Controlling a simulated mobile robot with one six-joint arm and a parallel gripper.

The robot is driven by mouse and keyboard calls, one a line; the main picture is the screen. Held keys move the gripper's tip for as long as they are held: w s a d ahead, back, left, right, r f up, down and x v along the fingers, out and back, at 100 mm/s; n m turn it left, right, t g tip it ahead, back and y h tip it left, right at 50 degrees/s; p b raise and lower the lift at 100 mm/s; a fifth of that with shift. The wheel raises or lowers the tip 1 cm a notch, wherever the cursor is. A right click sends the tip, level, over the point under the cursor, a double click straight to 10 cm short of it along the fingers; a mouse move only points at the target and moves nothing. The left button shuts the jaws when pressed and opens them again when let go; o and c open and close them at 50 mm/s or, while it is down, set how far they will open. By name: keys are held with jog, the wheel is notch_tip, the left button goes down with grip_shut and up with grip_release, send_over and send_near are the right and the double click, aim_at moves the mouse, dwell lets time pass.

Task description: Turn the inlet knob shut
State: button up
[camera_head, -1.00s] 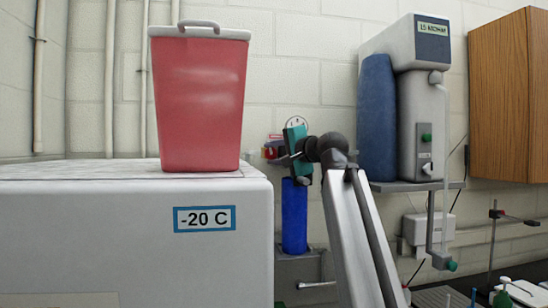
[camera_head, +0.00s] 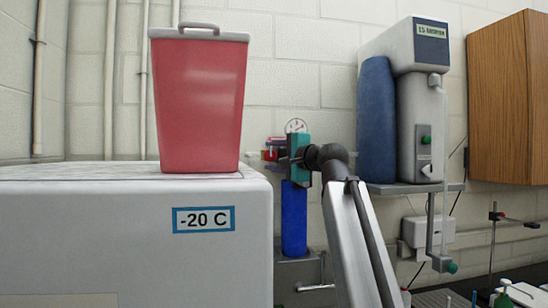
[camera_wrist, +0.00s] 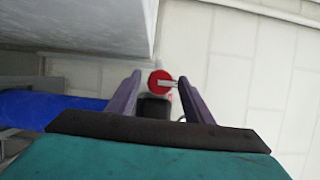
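A red round knob (camera_wrist: 160,82) with a light grey bar across it shows in the wrist view. It lies between the two dark fingers of my gripper (camera_wrist: 159,77), which are open with gaps on both sides. The bar's right end comes close to the right finger; I cannot tell if they touch. In the head view my teal gripper (camera_head: 299,158) is beside the small red part (camera_head: 272,154) above the blue cylinder (camera_head: 294,218). The fingertips are hard to make out there. A round gauge (camera_head: 296,126) shows just above my gripper.
A white freezer (camera_head: 130,240) marked -20 C stands at left with a red bin (camera_head: 198,105) on top. A water unit (camera_head: 418,110) hangs on the wall at right. The blue cylinder also shows in the wrist view (camera_wrist: 50,108).

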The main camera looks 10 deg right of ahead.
dwell(0.3)
jog(key=b+v, duration=0.1)
jog(key=v, duration=1.2)
jog(key=shift+s+b, duration=0.4)
jog(key=shift+d, duration=0.1)
